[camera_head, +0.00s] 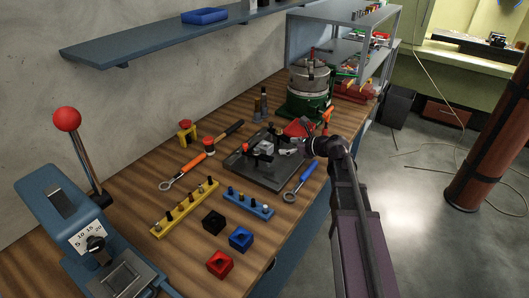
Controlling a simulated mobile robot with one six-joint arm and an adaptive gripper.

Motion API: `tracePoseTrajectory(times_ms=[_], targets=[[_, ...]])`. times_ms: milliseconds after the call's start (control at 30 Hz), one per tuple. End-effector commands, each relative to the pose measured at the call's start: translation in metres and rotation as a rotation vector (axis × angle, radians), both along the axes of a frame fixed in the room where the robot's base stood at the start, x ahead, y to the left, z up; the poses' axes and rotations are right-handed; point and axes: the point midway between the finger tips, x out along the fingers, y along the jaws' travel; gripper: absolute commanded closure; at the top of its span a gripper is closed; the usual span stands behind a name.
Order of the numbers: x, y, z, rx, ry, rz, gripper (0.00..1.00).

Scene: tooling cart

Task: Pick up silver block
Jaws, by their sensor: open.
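A small silver block (267,147) sits on the dark metal tray (240,167) near the middle of the wooden workbench. Black parts stand close around the block and partly hide it. My arm reaches in from the lower right. My gripper (290,147) is over the right side of the tray, open, just to the right of the block. It is small in view, and I cannot tell whether it touches anything.
A blue-handled tool (302,180) lies right of the tray; an orange-handled one (188,170) lies left. A green-and-silver pot-like machine (309,90) stands behind. Yellow (184,208) and blue (248,205) peg strips and coloured blocks lie in front. A shelf (170,40) overhangs the bench.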

Motion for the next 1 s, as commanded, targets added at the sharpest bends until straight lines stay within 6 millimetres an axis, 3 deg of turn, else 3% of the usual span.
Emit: tracePoseTrajectory(times_ms=[233,767,1000], targets=[[0.017,0.024,-0.014,0.001,0.001,0.001,0.00],[0.020,0.029,-0.015,0.000,0.000,-0.001,0.00],[0.031,0.044,-0.025,0.000,0.000,0.001,0.00]])
